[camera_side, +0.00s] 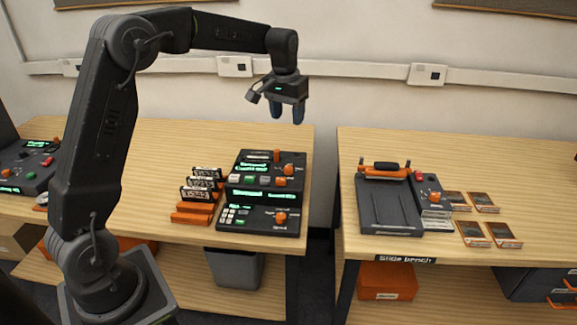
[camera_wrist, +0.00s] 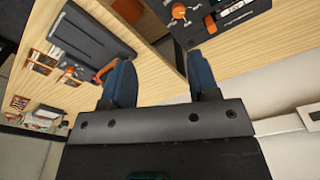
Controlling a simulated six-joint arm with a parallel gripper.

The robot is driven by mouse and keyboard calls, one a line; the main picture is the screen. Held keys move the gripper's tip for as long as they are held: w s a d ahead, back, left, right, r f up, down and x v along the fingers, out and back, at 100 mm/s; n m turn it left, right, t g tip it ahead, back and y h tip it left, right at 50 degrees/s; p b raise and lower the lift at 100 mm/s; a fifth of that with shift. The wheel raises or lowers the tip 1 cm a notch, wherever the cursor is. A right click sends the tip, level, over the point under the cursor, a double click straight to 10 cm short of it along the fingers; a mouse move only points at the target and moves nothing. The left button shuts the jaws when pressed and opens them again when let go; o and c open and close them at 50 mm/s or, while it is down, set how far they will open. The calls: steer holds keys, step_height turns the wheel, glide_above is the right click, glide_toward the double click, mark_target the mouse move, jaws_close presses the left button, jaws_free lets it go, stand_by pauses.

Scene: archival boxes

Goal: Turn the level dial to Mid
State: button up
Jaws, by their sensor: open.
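My gripper (camera_side: 287,112) is open and empty, high above the back edge of the left table, near the gap between the tables. Its two blue fingers also show apart in the wrist view (camera_wrist: 163,78). Below it, a black control console (camera_side: 262,195) carries several orange knobs: an upper knob (camera_side: 289,169), a middle knob (camera_side: 280,182) and a lower knob (camera_side: 281,217). Another orange knob (camera_side: 434,197) is on the slide bench device. The wrist view shows an orange knob (camera_wrist: 178,11) on a black panel at the top. I cannot read which is the level dial or its setting.
Orange racks with black-and-white labelled items (camera_side: 201,190) stand left of the console. A grey flat press (camera_side: 389,206) and several small cards (camera_side: 480,202) are on the right table (camera_side: 400,280). A gap separates the tables. The left table's middle (camera_side: 160,180) is clear.

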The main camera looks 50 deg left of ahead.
steer(key=g, duration=0.1)
glide_above(288, 167)
step_height(288, 167, down, 6)
steer(key=n, duration=0.1)
step_height(288, 167, down, 14)
steer(key=shift+f, duration=0.15)
steer(key=c, duration=0.9)
